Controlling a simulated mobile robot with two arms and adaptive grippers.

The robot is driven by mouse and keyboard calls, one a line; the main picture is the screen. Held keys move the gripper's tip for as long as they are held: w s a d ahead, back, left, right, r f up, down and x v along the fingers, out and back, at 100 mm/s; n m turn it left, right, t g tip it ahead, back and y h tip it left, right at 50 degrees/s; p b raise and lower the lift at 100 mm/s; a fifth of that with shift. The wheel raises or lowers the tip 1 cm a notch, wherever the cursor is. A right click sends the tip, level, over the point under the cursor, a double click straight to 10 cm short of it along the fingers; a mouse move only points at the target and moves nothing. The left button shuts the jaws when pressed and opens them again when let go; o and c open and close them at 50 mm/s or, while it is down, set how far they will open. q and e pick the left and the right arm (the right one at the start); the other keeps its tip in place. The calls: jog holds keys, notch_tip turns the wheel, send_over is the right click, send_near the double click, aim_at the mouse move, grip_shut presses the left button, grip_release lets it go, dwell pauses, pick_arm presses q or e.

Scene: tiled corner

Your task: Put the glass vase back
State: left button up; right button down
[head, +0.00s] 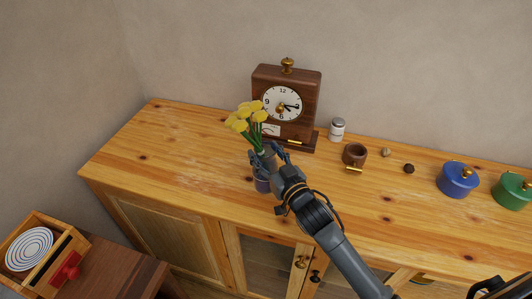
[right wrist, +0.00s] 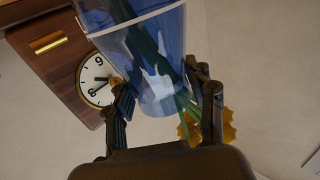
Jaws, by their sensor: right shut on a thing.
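The glass vase (head: 262,184) is bluish and clear and holds several yellow flowers (head: 244,117) on green stems. It is at the left part of the wooden cabinet top, in front of the clock. My right gripper (head: 267,158) is shut on the vase from the near right side and hides part of it. In the right wrist view the vase (right wrist: 155,60) fills the space between the dark fingers (right wrist: 163,108), with stems inside. I cannot tell whether its base touches the cabinet top. My left gripper is not in view.
The cabinet top's left end is clear. A wooden box (head: 40,228) with a striped disc stands lower left.

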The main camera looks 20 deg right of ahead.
jog(key=shift+f, duration=0.1)
jog(key=shift+c, duration=2.4)
grip_release()
jog(key=shift+s+d, duration=0.1)
jog(key=shift+s, duration=0.25)
jog(key=s+d+b, duration=0.2)
jog(key=s, duration=0.9)
